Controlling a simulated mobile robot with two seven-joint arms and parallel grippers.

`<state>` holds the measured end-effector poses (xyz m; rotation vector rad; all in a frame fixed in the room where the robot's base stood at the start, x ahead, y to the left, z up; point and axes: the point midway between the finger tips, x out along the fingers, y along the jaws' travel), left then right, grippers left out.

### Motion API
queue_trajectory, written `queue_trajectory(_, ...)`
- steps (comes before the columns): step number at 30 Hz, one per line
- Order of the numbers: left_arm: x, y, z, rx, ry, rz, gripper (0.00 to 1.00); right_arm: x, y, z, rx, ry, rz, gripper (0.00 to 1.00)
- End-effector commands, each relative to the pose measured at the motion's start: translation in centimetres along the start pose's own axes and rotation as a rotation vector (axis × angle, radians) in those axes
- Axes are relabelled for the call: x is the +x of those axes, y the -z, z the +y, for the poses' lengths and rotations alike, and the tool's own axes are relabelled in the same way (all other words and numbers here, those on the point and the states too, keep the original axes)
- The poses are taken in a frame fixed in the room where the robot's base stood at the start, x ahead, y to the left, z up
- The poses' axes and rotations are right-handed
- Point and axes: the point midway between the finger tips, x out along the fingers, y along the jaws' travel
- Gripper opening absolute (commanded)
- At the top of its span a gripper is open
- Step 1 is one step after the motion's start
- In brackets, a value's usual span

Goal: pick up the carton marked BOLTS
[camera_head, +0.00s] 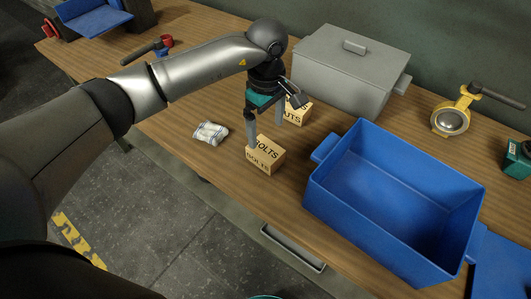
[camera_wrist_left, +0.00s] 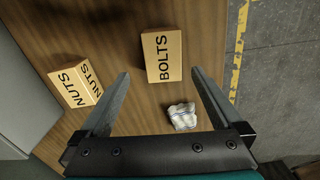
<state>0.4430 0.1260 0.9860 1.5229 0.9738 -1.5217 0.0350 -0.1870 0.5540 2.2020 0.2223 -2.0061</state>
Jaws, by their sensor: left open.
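The carton marked BOLTS (camera_head: 267,158) is a small tan box on the wooden bench near its front edge. It also shows in the left wrist view (camera_wrist_left: 163,57), beyond the fingertips and between their lines. My left gripper (camera_head: 266,134) is open, pointing down with nothing between its fingers. In the head view one finger overlaps the carton's back left edge; I cannot tell if it touches. In the left wrist view the fingers (camera_wrist_left: 160,73) lie to either side of the carton's near end.
A similar carton marked NUTS (camera_head: 299,111) stands behind, near the other finger. A folded cloth (camera_head: 211,133) lies left of the BOLTS carton. A blue crate (camera_head: 335,205) stands close on the right. A grey lidded box (camera_head: 345,75) and yellow valve (camera_head: 450,121) are farther back.

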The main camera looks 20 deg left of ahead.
Motion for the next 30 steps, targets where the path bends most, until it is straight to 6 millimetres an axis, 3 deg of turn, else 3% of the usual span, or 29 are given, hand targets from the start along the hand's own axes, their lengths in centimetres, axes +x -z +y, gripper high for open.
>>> queue_trajectory(3, 1.9, -0.1, 0.0, -0.001, 0.001, -0.002, 1.0, 0.1, 0.0, 0.0, 0.0, 0.0, 0.0, 0.5)
queue_trajectory(10, 3.3, -0.1, -0.1, 0.0, 0.0, -0.003, 1.0, 0.0, 0.0, 0.1, 0.0, -0.001, -0.001, 0.5)
queue_trajectory(18, 7.2, -0.3, -0.5, -0.001, 0.0, -0.004, 1.0, 0.0, -0.1, 0.2, -0.001, -0.002, -0.001, 0.5)
queue_trajectory(28, 7.9, -0.3, -0.5, 0.0, -0.001, -0.002, 1.0, 0.0, -0.1, 0.2, -0.001, -0.002, -0.001, 0.5)
queue_trajectory(30, 7.9, -0.3, -0.5, 0.0, -0.001, -0.002, 0.92, 0.0, -0.1, 0.2, -0.001, -0.002, -0.001, 0.5)
